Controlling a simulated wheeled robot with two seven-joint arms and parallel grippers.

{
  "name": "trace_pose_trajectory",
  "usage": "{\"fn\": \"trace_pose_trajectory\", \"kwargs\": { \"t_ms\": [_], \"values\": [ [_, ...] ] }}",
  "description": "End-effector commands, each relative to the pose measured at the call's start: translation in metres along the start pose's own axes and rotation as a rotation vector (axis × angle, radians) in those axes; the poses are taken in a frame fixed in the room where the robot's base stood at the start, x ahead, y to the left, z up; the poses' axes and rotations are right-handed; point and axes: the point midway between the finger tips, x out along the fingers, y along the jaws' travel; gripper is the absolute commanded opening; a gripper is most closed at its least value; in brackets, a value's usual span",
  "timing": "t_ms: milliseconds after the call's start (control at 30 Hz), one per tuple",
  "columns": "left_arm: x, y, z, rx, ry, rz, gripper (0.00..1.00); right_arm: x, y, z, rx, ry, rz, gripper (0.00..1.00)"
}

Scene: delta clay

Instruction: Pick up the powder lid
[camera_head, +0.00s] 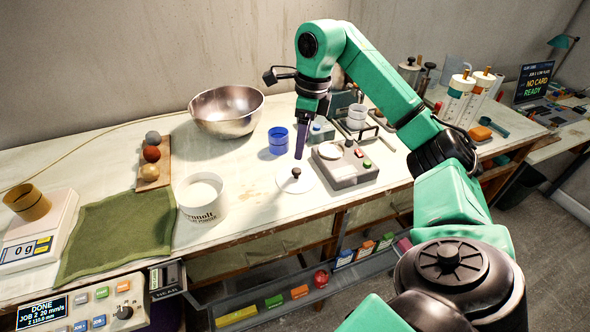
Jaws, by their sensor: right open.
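The powder lid (289,186) is a flat white disc with a small dark knob on top, lying on the table in the middle of the camera_head view. My right gripper (299,155) points down just above the knob, its purple fingers seen nearly edge-on. It is open and holds nothing; a small gap seems to separate the fingertips from the knob. The white powder tub (203,213), lettered on its side, stands uncovered to the left of the lid with white powder inside. My left gripper is out of view.
A blue cup (278,141) stands close behind the lid. A grey device (347,169) with buttons sits just right. A metal bowl (227,110) is behind, a green cloth (117,235) and scale (38,236) left. The table's front edge is near.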

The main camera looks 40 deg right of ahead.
Motion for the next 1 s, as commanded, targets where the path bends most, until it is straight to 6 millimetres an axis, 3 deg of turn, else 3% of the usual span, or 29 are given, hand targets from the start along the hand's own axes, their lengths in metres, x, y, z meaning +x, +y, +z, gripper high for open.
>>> {"fn": "trace_pose_trajectory", "kwargs": {
  "t_ms": [33, 233, 433, 667, 700, 867, 1000],
  "values": [
    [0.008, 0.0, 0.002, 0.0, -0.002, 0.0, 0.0, 0.016, 0.001, -0.001, -0.001, 0.003, 0.003, 0.64],
    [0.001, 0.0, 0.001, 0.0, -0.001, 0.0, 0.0, 0.038, 0.001, 0.0, -0.001, 0.001, 0.002, 0.64],
    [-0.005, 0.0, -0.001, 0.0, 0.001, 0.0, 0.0, 0.075, 0.002, 0.001, -0.001, 0.0, 0.002, 0.64],
    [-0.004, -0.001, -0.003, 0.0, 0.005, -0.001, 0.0, 0.082, 0.002, 0.002, -0.002, -0.004, 0.0, 0.64],
    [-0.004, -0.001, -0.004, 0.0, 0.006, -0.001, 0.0, 0.082, 0.002, 0.002, -0.002, -0.004, 0.0, 0.61],
    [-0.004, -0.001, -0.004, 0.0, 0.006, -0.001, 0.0, 0.082, 0.002, 0.002, -0.002, -0.004, 0.0, 0.0],
    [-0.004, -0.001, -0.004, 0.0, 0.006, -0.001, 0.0, 0.081, 0.002, 0.002, -0.002, -0.004, 0.0, 0.0]
  ]
}}
